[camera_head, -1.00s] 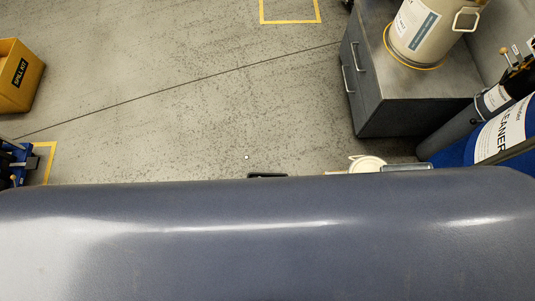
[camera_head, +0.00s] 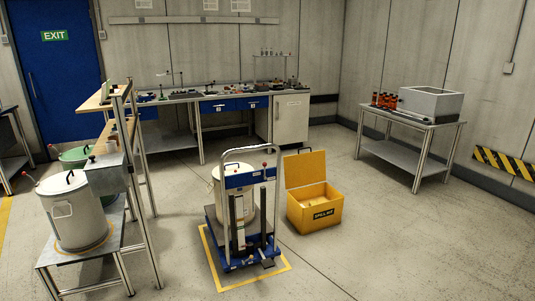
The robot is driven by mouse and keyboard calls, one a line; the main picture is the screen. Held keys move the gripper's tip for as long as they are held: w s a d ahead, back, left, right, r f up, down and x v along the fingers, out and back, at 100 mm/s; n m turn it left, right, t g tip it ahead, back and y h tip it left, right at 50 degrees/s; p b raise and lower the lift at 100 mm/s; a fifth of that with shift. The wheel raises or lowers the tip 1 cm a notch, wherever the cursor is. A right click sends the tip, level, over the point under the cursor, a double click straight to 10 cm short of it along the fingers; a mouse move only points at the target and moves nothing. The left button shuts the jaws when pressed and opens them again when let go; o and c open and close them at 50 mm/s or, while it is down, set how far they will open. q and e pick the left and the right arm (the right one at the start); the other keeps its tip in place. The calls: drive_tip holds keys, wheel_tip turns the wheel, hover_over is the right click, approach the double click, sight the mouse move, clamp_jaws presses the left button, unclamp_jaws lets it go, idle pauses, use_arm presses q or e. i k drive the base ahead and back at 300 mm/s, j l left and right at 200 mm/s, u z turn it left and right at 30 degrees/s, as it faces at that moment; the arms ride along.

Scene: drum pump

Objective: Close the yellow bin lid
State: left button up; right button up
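The yellow bin (camera_head: 315,213), marked SPILL KIT, stands on the floor right of centre in the head view. Its yellow lid (camera_head: 305,169) is open and stands upright at the back of the bin. Part of the inside shows. Neither of my grippers is in view.
A blue drum trolley (camera_head: 240,222) with a pale drum stands just left of the bin, inside a yellow floor outline. A rack with a white drum (camera_head: 75,212) is at left. A side table (camera_head: 412,125) is at right. The floor right of and before the bin is clear.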

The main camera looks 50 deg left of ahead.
sight(302, 169)
drive_tip(key=u, duration=1.5)
drive_tip(key=i+j, duration=0.1)
drive_tip(key=i+z, duration=0.2)
drive_tip(key=i, duration=0.3)
drive_tip(key=i+j+z, duration=0.15)
drive_tip(key=i, duration=0.3)
drive_tip(key=i+j+z, duration=0.2)
drive_tip(key=i, duration=0.25)
drive_tip(key=i+j+z, duration=0.2)
drive_tip(key=i+j, duration=0.15)
drive_tip(key=i+l, duration=0.1)
drive_tip(key=i, duration=0.55)
drive_tip(key=i+l+u, duration=0.1)
drive_tip(key=i, duration=0.5)
drive_tip(key=i+l, duration=0.15)
drive_tip(key=i, duration=0.45)
drive_tip(key=i+u, duration=0.05)
